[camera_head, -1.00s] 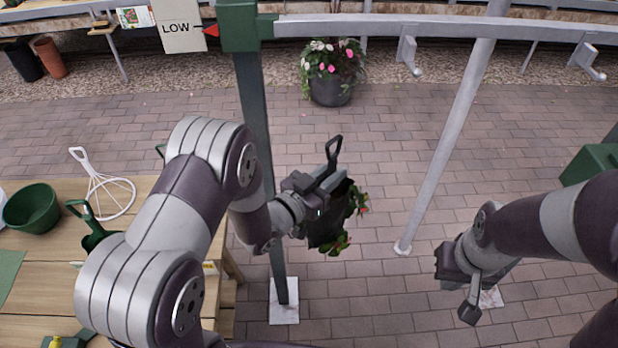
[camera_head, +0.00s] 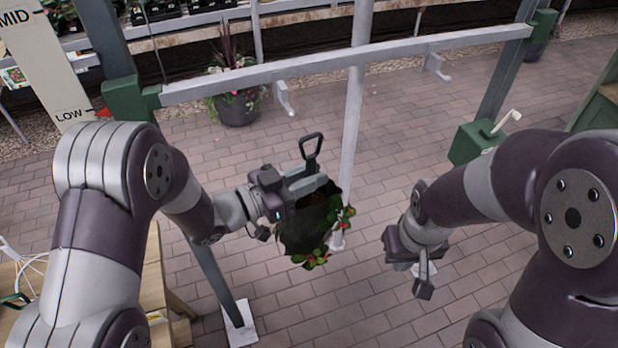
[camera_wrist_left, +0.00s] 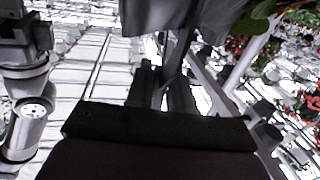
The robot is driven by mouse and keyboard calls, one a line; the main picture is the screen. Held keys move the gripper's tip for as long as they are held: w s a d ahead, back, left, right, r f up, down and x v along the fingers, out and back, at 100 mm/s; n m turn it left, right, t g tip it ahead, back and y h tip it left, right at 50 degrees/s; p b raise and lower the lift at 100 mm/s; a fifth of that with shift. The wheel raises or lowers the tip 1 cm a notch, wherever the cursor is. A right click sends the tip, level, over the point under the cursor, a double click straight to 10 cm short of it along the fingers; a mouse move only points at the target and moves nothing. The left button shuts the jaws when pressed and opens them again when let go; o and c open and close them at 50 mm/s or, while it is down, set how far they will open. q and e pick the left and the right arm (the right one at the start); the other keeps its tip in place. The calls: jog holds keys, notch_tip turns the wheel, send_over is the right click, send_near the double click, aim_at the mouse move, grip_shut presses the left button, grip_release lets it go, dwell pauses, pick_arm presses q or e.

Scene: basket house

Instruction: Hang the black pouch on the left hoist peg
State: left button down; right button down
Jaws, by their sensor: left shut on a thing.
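The black pouch (camera_head: 303,225) hangs upright from my left gripper (camera_head: 303,188), with red flowers and green leaves at its side and lower edge. My left gripper is shut on it near its top, and a dark loop handle (camera_head: 312,148) stands up above the jaws. In the left wrist view the fingers (camera_wrist_left: 165,92) show only in part. The left hoist peg (camera_head: 284,98) is a grey hook under the crossbar, above and a little left of the loop in the head view, apart from it. My right gripper (camera_head: 424,275) is empty, its jaw opening unclear.
The grey crossbar (camera_head: 350,60) spans between green-bracketed posts. A right peg (camera_head: 437,66) hangs further along it. A grey pole (camera_head: 352,120) stands behind the pouch. A potted plant (camera_head: 238,105) is at the back, a green box (camera_head: 474,143) at right, a wooden table (camera_head: 152,270) at lower left.

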pick_arm(q)
jog(key=w+a, duration=0.2)
jog(key=w, duration=0.5)
jog(key=shift+a+b, duration=0.2)
jog(key=shift+b, duration=0.15)
jog(key=shift+w, duration=0.2)
dwell(0.6)
jog(key=shift+w+a+b, duration=0.15)
jog(key=shift+w+a, duration=0.15)
jog(key=shift+w, duration=0.45)
jog(key=shift+w+a+b, duration=0.15)
jog(key=shift+w+a, duration=0.1)
jog(key=shift+w, duration=0.5)
jog(key=shift+w+a, duration=0.25)
jog(key=shift+w, duration=0.5)
jog(key=shift+f, duration=0.15)
jog(key=shift+w+f+b, duration=0.1)
jog(key=shift+f+b, duration=0.55)
jog(key=shift+b, duration=0.1)
